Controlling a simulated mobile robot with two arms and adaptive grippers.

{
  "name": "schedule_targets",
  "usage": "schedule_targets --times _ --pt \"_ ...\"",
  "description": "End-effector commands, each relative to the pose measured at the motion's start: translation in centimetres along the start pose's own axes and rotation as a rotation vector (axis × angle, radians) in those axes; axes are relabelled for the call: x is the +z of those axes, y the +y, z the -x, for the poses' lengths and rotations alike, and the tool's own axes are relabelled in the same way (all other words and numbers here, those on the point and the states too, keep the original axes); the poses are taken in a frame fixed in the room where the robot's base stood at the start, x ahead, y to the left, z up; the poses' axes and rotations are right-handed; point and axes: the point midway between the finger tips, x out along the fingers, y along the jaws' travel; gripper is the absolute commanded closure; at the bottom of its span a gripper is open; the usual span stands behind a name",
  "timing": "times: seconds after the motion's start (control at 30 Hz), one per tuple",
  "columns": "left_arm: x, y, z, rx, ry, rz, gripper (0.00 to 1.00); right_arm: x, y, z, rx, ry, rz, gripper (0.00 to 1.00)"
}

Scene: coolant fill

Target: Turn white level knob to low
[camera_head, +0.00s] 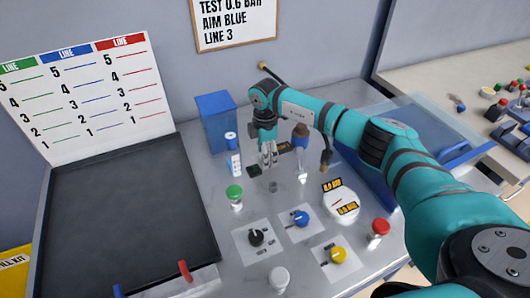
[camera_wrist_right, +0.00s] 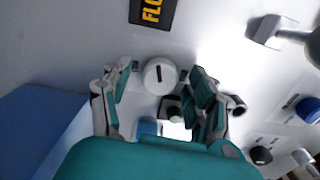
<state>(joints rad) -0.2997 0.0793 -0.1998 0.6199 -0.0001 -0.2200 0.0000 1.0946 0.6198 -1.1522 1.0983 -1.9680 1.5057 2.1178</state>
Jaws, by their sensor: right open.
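A round white knob (camera_wrist_right: 160,76) with a short dark line on its face shows in the right wrist view, between the two fingers of my right gripper (camera_wrist_right: 158,90). The fingers are open, with a visible gap on each side of the knob. In the head view my right gripper (camera_head: 268,158) points down over the back of the grey table, and I cannot make out the knob under it. A black plate with yellow letters (camera_wrist_right: 152,12), partly cut off, lies near the knob in the wrist view. My left gripper is not in view.
Blue (camera_head: 300,218), black (camera_head: 256,238) and yellow (camera_head: 338,255) knobs sit on white plates in front. Green (camera_head: 234,191) and red (camera_head: 378,227) capped posts stand nearby. A blue box (camera_head: 216,120) stands behind left; a dark panel (camera_head: 125,215) lies left.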

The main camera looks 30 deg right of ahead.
Motion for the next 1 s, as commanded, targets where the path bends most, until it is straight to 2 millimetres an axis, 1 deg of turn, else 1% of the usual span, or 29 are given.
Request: schedule_targets --times 0.13,0.5,0.57,0.77,1.0 --pt "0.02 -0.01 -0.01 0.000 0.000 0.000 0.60 0.00 0.00 0.01 0.000 0.000 0.000 0.40" --pt "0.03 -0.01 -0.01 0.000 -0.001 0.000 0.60 0.01 0.00 0.06 0.000 0.000 0.000 0.89" --pt "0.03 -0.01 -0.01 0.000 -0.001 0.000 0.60 0.01 0.00 0.06 0.000 0.000 0.000 0.96" --pt "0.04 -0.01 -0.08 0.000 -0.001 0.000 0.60 0.02 0.00 0.05 0.000 0.000 0.012 0.96" --pt "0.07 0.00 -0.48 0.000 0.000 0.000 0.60 0.04 0.03 0.02 0.000 0.000 0.106 0.96"
